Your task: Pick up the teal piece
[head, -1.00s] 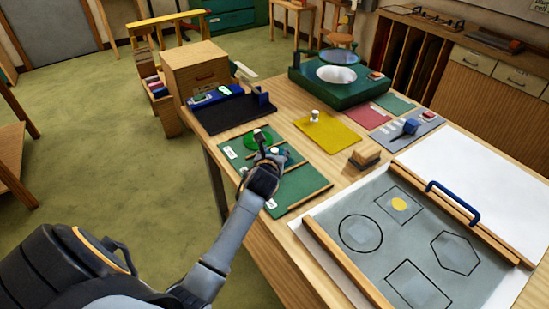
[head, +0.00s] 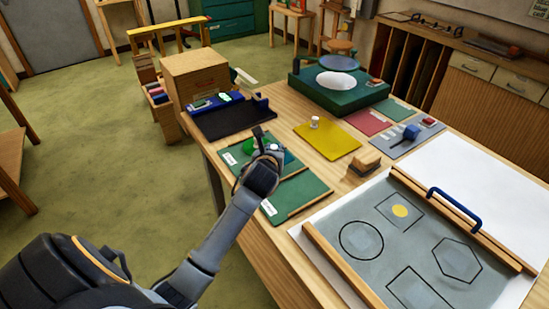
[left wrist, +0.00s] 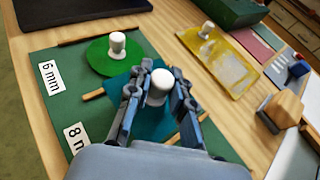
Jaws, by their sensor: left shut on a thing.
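The teal piece (left wrist: 153,124) is a flat sheet with a white knob (left wrist: 159,84) on top. In the left wrist view my left gripper (left wrist: 159,92) is shut on this knob, one finger on each side. The piece overlaps a wooden strip and the edge of the green disc below it in that view; I cannot tell the gap beneath. In the head view my left gripper (head: 268,150) is over the green boards, and only a sliver of teal shows beside it. My right gripper is not in view.
A green disc with a white knob (left wrist: 113,57) lies on the 6 mm board (left wrist: 48,47). A yellow sheet (head: 335,139) and a wooden block (head: 363,162) are to the right. The grey panel (head: 358,212) with black outlines is at the front right.

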